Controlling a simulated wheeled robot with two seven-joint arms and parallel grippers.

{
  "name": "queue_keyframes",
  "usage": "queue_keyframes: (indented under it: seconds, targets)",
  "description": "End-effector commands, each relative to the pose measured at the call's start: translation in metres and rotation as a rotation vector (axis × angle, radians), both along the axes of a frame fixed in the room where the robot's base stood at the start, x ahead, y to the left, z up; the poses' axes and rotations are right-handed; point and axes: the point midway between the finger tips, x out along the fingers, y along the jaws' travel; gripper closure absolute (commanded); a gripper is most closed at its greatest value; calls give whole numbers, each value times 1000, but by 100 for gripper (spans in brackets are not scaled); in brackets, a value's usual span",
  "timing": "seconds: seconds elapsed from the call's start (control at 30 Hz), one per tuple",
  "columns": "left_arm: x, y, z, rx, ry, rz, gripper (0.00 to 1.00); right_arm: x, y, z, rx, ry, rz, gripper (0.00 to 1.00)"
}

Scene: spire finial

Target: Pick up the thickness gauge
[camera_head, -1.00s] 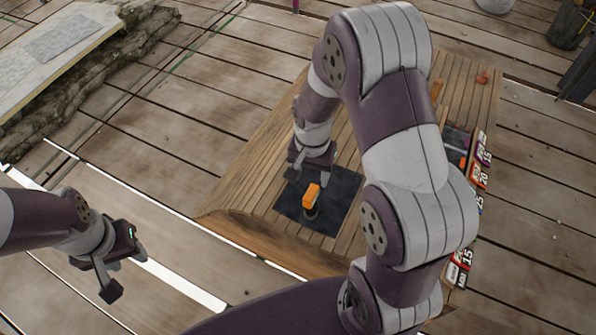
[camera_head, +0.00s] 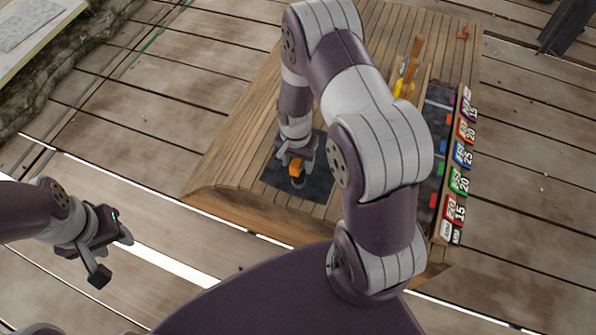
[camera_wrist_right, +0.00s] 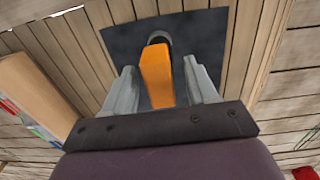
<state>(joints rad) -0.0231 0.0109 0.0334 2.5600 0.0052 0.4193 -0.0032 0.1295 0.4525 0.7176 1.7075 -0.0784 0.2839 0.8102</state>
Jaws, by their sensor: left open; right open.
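The thickness gauge, orange with a dark round end (camera_head: 296,168), stands on a dark square mat (camera_head: 317,184) on the wooden table. In the right wrist view the orange gauge (camera_wrist_right: 157,74) lies between the two grey fingers, with gaps on both sides. My right gripper (camera_head: 296,160) is open around the gauge and partly hides it in the head view. It also shows in the right wrist view (camera_wrist_right: 160,85). My left gripper (camera_head: 112,258) is open and empty, off to the left, away from the table.
The wooden table (camera_head: 225,150) has a rounded front edge. At its right are a dark tray (camera_head: 436,105) with coloured pieces and a row of numbered coloured labels (camera_head: 462,153). A yellow-and-wood tool (camera_head: 408,75) stands nearby. My right arm covers the table's middle.

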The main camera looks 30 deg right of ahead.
Motion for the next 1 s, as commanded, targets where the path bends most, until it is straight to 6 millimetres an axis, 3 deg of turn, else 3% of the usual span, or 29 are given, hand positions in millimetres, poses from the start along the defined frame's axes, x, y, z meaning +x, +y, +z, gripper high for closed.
queue_keyframes:
  seconds: [0.03, 0.2, 0.57, 0.8, 1.0]
  targets:
    - [0, 0, 1, 0, 0, 0, 57, 0, 0, 1, 0, 0, 0, 46]
    - [0, 0, 1, 0, 0, 0, 57, 0, 0, 1, 0, 1, 0, 100]
    - [0, 0, 4, 0, 0, 0, 57, 0, 0, 7, 0, 0, 1, 100]
    - [0, 0, 24, 0, 0, 0, 57, 1, 0, 50, 0, -3, 1, 100]
    - [0, 0, 39, 0, 0, 0, 57, -28, -40, 76, -1, -1, -7, 100]
